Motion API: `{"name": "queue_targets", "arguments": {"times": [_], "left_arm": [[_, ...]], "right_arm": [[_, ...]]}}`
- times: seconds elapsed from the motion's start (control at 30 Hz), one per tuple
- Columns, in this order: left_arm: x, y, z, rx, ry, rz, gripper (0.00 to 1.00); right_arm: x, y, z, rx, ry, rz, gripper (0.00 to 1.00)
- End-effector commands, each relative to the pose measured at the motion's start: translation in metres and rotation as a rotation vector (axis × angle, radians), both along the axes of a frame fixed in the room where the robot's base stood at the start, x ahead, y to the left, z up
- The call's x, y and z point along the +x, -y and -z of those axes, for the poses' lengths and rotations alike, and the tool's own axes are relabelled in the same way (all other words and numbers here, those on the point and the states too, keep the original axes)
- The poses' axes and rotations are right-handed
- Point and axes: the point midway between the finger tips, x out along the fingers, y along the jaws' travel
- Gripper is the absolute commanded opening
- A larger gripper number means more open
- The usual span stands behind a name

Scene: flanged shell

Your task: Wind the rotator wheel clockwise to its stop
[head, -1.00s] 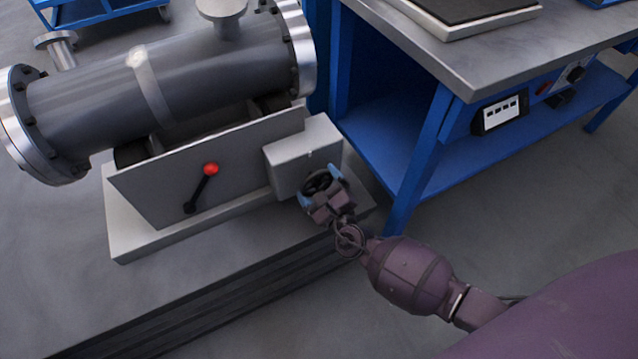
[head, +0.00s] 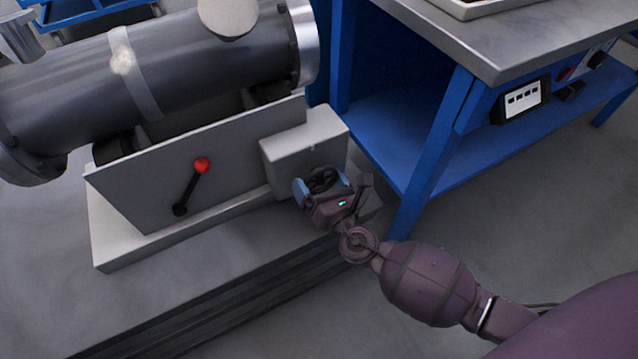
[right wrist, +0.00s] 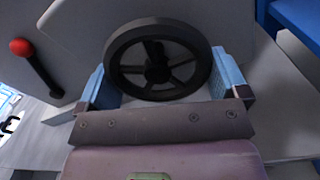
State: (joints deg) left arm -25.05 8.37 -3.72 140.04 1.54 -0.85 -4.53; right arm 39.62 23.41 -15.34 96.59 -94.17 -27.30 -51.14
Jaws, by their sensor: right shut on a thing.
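The rotator wheel (head: 324,180) is a small black spoked handwheel on the front of a grey box (head: 305,150) at the right end of the stand. It fills the upper middle of the right wrist view (right wrist: 157,60). My right gripper (head: 322,188) has its blue-padded fingers on opposite sides of the wheel rim and is shut on it. In the right wrist view the fingers (right wrist: 165,82) flank the wheel left and right. The wheel's hub and spokes show clearly. My left gripper is not in view.
A black lever with a red knob (head: 201,165) sits on the stand's front plate, left of the wheel. The grey flanged shell (head: 190,65) lies above. A blue workbench (head: 455,110) stands close on the right. Floor in front is clear.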

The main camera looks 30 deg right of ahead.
Motion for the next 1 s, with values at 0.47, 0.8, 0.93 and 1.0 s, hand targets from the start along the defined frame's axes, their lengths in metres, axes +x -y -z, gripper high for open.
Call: {"name": "queue_targets", "arguments": {"times": [0.47,0.8,0.93,1.0], "left_arm": [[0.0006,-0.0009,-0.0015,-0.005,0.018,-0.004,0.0],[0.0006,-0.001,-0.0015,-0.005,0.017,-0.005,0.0],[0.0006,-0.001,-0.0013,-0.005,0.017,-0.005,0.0],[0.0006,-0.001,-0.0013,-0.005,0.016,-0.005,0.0]], "right_arm": [[0.0012,-0.0036,-0.004,0.452,-0.013,-0.001,0.69],[0.0012,-0.0054,-0.0066,0.742,-0.022,-0.001,0.69],[0.0012,-0.0056,-0.0074,0.825,-0.025,-0.001,0.69],[0.0012,-0.0057,-0.0078,0.861,-0.026,-0.001,0.69]]}}
